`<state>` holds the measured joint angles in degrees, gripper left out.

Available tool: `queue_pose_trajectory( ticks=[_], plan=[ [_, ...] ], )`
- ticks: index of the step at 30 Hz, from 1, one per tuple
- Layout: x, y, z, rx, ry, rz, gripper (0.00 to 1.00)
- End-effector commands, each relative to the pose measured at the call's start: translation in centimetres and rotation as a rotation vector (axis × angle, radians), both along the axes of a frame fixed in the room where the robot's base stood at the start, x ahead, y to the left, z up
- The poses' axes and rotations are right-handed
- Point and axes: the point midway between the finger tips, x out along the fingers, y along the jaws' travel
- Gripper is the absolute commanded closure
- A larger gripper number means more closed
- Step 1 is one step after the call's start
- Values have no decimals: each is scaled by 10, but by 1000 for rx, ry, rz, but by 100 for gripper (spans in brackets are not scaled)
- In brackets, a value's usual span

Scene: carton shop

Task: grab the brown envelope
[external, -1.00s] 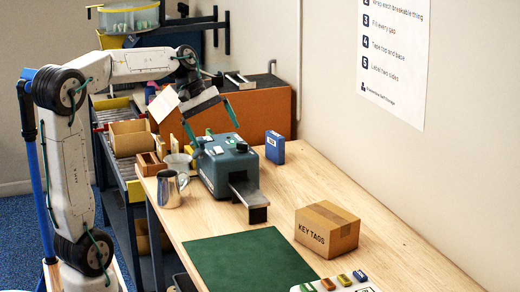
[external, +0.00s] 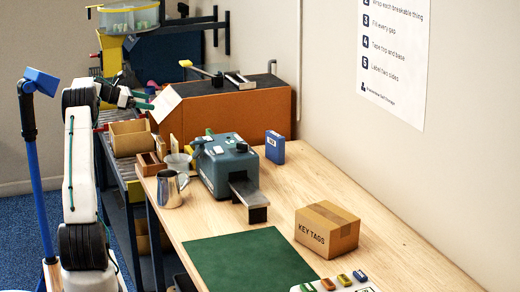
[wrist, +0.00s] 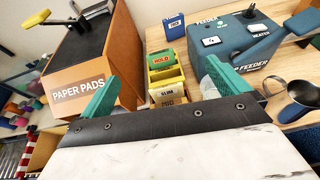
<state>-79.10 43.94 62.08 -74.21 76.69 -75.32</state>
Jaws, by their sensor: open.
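I cannot make out a brown envelope in either view. My gripper (external: 138,98) is at the left of the orange-brown box in the external view. In the wrist view my gripper (wrist: 165,92) shows two green fingers spread wide apart, open, with nothing between them. The fingers point toward the paper pads box (wrist: 85,77) on the left and the yellow bins (wrist: 166,80) in the middle. The lower part of the wrist view is hidden by my own gripper body.
The blue-grey feeder machine (external: 228,165) stands on the wooden table, with a steel jug (external: 171,188) at its left. A blue box (external: 275,147), a key tags carton (external: 327,229) and a green mat (external: 250,262) are also there. Bare wood lies between the machine and carton.

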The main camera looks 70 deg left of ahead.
Motion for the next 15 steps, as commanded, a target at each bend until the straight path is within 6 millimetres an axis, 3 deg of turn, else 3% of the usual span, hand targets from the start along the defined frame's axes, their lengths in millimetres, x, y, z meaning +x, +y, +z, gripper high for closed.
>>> queue_pose_trajectory(
  ticks=[1,3,12,15],
  plan=[
    [-13,13,-6,-21,-13,30,0],
    [-21,22,-21,-45,-27,52,0],
    [-18,19,-137,-41,-23,45,0],
    [-18,19,-162,-37,-23,45,0]
  ],
)
